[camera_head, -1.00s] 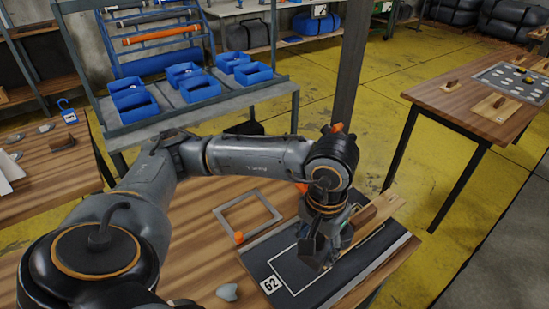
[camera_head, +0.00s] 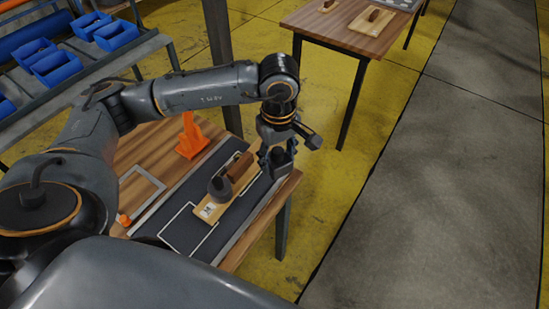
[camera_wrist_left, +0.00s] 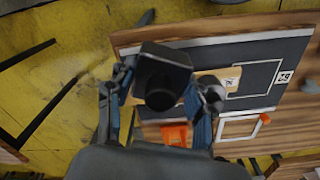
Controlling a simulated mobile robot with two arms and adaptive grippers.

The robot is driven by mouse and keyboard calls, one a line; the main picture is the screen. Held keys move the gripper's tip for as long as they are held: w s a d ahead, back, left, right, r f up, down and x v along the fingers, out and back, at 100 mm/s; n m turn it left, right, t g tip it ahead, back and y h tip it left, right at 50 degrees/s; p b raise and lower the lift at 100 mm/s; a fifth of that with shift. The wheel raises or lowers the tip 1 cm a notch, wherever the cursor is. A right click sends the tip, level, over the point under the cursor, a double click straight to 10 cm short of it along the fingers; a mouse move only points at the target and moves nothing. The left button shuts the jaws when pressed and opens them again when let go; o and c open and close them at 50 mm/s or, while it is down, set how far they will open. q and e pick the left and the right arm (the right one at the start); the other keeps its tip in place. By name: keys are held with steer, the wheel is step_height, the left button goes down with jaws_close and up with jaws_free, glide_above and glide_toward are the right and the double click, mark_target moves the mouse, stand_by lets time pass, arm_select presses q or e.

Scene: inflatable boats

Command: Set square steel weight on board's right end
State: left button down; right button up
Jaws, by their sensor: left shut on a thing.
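My left gripper (camera_head: 277,166) is shut on a dark square steel weight (camera_head: 283,158), held beyond the upper-right end of the wooden board (camera_head: 203,213) in the head view. The weight also shows in the left wrist view (camera_wrist_left: 166,57), with a round dark part facing the camera, between the fingers. The board lies on a dark mat, with a brown wooden block (camera_head: 239,167) and a dark round weight (camera_head: 220,188) on it. Its far end is partly hidden by the block and gripper. My right gripper is not in view.
The dark mat (camera_head: 163,229) has a white outline and lies on a wooden table. An orange stand (camera_head: 190,137) and a grey frame (camera_head: 143,187) are beside it. Blue bins (camera_head: 57,68) stand at upper left. Another wooden table (camera_head: 340,27) is at upper right.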

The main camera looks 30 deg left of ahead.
arm_select(q)
steer(key=w+a+f+n+p, duration=0.2)
steer(key=w+a+n+p, duration=0.6)
steer(key=n, duration=1.5)
arm_select(e)
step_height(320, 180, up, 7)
steer(key=b, duration=0.2)
arm_select(q)
steer(key=shift+w+a+f+b, duration=0.2)
steer(key=shift+a+f+b, duration=0.4)
steer(key=shift+f, duration=0.45)
steer(key=shift+w+a+f+b, duration=0.2)
steer(key=shift+a+f+b, duration=0.15)
steer(key=shift+f+b, duration=0.55)
steer(key=shift+w+a+f+b, duration=0.2)
steer(key=shift+a+f+b, duration=0.3)
steer(key=shift+f, duration=0.7)
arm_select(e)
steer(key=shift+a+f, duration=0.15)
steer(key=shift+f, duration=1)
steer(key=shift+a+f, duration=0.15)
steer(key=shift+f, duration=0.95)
arm_select(q)
steer(key=shift+f+b, duration=0.4)
steer(key=shift+f, duration=0.15)
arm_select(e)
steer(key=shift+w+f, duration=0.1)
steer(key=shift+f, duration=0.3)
